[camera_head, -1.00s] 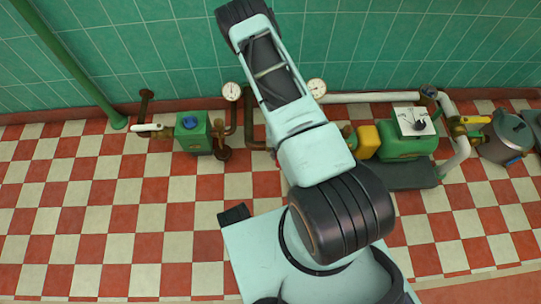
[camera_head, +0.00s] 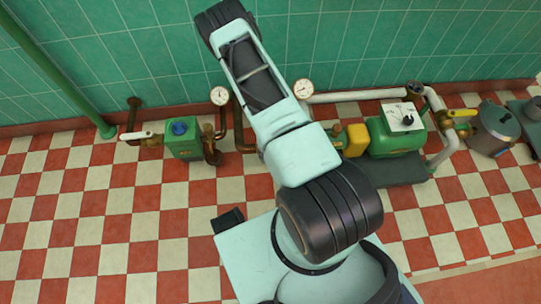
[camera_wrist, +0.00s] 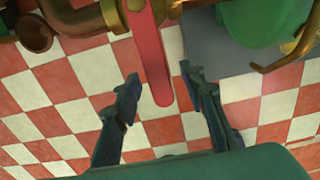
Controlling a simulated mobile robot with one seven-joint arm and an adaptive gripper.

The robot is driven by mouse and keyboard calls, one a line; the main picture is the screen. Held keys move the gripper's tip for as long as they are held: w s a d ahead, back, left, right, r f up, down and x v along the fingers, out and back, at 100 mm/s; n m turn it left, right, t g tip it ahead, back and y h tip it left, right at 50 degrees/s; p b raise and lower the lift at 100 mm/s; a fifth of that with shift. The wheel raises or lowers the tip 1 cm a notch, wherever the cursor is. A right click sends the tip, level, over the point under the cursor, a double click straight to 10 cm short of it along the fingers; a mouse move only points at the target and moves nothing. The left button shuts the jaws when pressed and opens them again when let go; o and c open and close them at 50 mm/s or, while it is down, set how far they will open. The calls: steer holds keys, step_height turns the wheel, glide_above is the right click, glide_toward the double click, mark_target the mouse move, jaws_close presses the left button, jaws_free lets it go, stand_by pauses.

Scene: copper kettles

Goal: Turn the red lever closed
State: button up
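The red lever (camera_wrist: 150,50) shows in the wrist view, hanging from a brass fitting (camera_wrist: 120,14) at the top edge. Its rounded free end lies in the picture between the two fingers of my gripper (camera_wrist: 159,74). My gripper is open, with a finger on either side of the lever and visible gaps to it. I cannot tell whether the lever is at the same depth as the fingertips. In the head view my arm covers the lever, and my fingers are not seen.
A green pump (camera_head: 397,135) stands right of my arm, with white pipes and a yellow-handled valve (camera_head: 461,113). A green box (camera_head: 183,140) with a blue knob and a white-handled valve (camera_head: 137,136) stand left. The chequered floor (camera_head: 110,230) in front is clear.

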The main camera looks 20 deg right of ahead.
step_height(320, 180, up, 12)
stand_by(0.7)
stand_by(0.4)
